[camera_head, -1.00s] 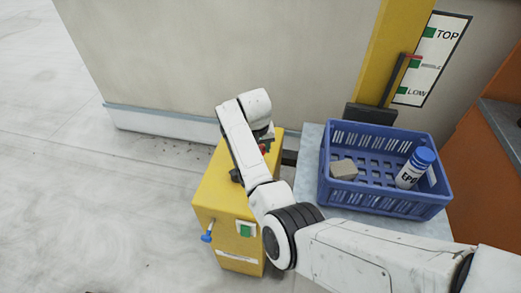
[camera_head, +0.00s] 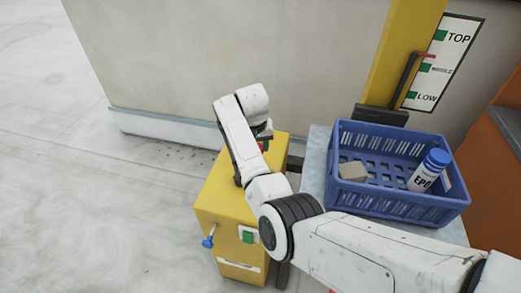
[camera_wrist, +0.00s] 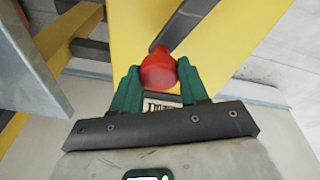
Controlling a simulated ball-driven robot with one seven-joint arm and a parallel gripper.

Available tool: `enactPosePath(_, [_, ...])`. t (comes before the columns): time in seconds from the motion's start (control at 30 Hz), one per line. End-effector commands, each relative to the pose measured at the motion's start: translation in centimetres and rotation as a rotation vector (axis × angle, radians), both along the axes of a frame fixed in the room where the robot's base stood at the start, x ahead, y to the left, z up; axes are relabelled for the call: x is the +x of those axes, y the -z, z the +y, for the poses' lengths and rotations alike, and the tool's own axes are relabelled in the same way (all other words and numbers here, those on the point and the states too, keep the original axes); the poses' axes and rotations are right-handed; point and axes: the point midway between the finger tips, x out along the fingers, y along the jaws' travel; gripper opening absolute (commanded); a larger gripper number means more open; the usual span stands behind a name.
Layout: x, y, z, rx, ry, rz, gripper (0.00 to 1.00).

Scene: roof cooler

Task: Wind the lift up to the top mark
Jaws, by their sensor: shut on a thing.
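My gripper (camera_wrist: 158,78) has its two green fingers shut on a red knob (camera_wrist: 160,68) in the wrist view. In the head view my gripper is over the top of a yellow box (camera_head: 218,200), mostly hidden by my wrist. A little red (camera_head: 262,147) shows there. The lift's grey platform (camera_head: 315,180) carries a blue crate (camera_head: 405,203). A mark plate (camera_head: 450,48) reads TOP, a middle mark and LOW, each with a green square.
The crate holds a grey block (camera_head: 353,172) and a white bottle with a blue cap (camera_head: 430,170). A yellow mast (camera_head: 400,50) stands behind it. Floor to the left is clear.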

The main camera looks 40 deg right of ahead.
Motion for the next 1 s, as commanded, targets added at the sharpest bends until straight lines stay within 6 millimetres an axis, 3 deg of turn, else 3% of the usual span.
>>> enactPosePath(1.0, [2.2, -0.4, 0.4, -0.005, 0.001, -0.015, 0.07])
